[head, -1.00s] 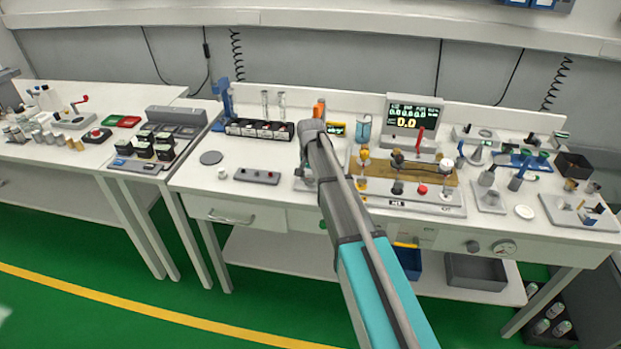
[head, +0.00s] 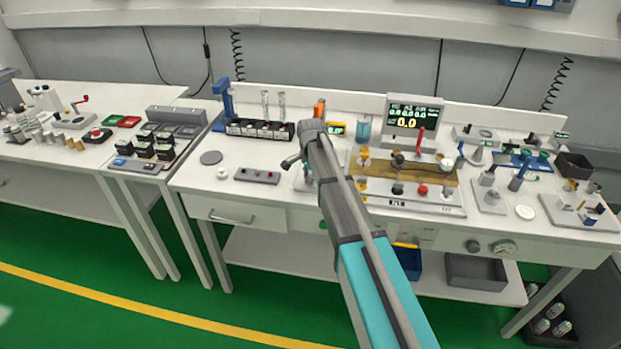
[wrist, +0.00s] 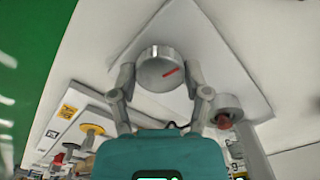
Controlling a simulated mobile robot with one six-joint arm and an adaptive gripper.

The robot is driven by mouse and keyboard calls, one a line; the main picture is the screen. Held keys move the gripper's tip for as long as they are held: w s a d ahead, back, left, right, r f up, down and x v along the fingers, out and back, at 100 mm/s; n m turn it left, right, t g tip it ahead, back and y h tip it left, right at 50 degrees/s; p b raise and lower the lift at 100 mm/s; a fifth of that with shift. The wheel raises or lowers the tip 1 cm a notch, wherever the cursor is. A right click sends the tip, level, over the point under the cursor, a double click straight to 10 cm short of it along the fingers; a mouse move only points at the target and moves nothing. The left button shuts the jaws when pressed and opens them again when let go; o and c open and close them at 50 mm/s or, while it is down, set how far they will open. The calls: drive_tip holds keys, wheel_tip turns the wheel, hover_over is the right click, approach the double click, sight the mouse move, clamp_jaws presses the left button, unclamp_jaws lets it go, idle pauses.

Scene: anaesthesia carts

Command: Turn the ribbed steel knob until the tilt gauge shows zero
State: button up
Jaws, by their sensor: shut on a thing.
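The steel knob (wrist: 160,70), round with a red pointer line on its face, sits on a pale plate (wrist: 205,45) in the wrist view. My gripper (wrist: 160,80) has one finger on each side of the knob and is shut on it. In the head view my arm hides the knob; only part of my gripper (head: 291,162) pokes out left of the arm. I cannot tell which readout is the tilt gauge. A larger screen (head: 413,117) reads 0.0.
Beside the knob in the wrist view is a grey post with a dark red top (wrist: 223,121). A wooden board with fittings (head: 433,172) lies right of my arm.

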drive_tip(key=o, duration=1.1)
drive_tip(key=shift+o, duration=0.2)
drive_tip(key=shift+n, duration=0.4)
